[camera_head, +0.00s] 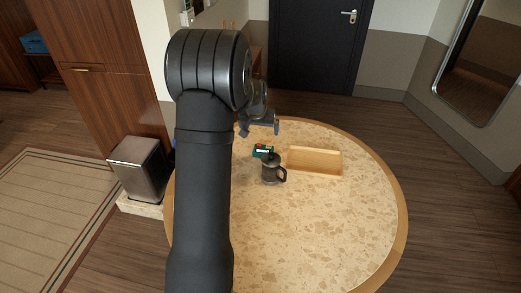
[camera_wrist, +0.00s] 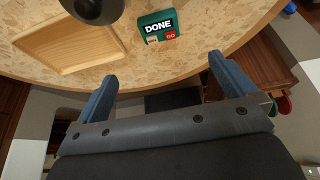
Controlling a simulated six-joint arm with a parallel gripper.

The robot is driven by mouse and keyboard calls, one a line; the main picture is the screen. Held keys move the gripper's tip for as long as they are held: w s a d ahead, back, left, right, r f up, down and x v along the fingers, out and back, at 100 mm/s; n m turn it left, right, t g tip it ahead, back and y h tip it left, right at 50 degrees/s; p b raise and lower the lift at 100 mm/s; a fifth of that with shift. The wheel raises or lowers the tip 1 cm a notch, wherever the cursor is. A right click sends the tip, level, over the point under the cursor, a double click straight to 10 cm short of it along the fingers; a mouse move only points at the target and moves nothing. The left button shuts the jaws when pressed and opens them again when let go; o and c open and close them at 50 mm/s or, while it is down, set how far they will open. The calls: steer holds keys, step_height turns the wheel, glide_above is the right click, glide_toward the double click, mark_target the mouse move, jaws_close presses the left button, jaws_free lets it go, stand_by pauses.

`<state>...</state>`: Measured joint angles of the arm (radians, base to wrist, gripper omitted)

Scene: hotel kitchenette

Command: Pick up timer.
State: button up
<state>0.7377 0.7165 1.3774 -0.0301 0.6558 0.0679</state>
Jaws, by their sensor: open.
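The timer (camera_head: 262,150) is a small green block on the round table, just behind a dark press pot. In the wrist view the timer (camera_wrist: 158,27) shows a black "DONE" face and a red "GO" patch. My gripper (camera_head: 260,129) is above the far side of the table, beyond the timer and apart from it. In the wrist view my gripper (camera_wrist: 163,82) has its two blue fingers spread wide with nothing between them. The timer appears ahead of the fingertips, between them and the top edge of the picture.
The dark press pot (camera_head: 271,170) stands close in front of the timer; its round top (camera_wrist: 95,8) shows in the wrist view. A shallow wooden tray (camera_head: 314,161) lies to the right. The round table (camera_head: 320,230) is clear toward the front. A metal bin (camera_head: 139,165) stands left.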

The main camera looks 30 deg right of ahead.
mark_target(263, 149)
steer(key=x, duration=1.8)
steer(key=shift+d, duration=0.1)
steer(key=c, duration=1.1)
steer(key=shift+r, duration=0.15)
steer(key=shift+c, duration=0.2)
